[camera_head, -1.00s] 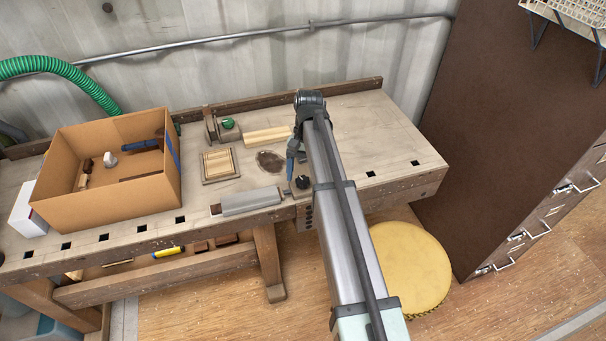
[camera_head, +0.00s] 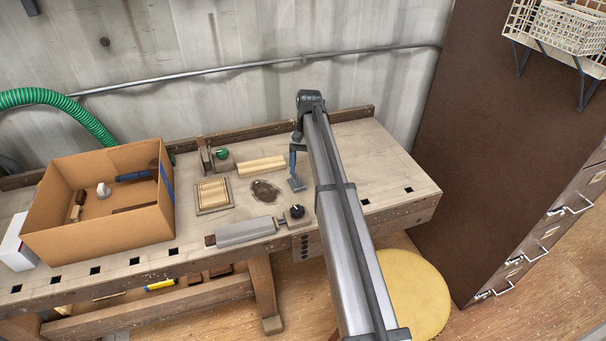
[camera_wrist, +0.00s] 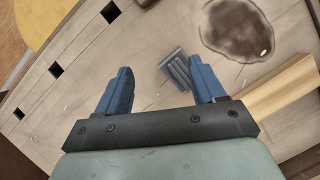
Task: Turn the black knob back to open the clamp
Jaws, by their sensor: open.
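The black knob (camera_head: 296,211) sits on a small metal block near the bench's front edge, at the right end of the grey clamp bar (camera_head: 246,231). My gripper (camera_head: 292,165) is behind the knob, toward the wall, and apart from it; my arm hides part of it. In the wrist view my gripper (camera_wrist: 162,85) has its two blue fingers spread with nothing held. A small grey ridged piece (camera_wrist: 177,68) lies on the bench between and beyond them; it also shows in the head view (camera_head: 297,185). A dark thing cut off at the wrist view's top edge may be the knob.
A cardboard box (camera_head: 100,233) with several items stands on the bench's left. A slatted wooden piece (camera_head: 213,195), a pale wood block (camera_head: 261,167) and a dark stain (camera_head: 265,190) are behind the clamp. A yellow round stool (camera_head: 415,295) stands by the bench.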

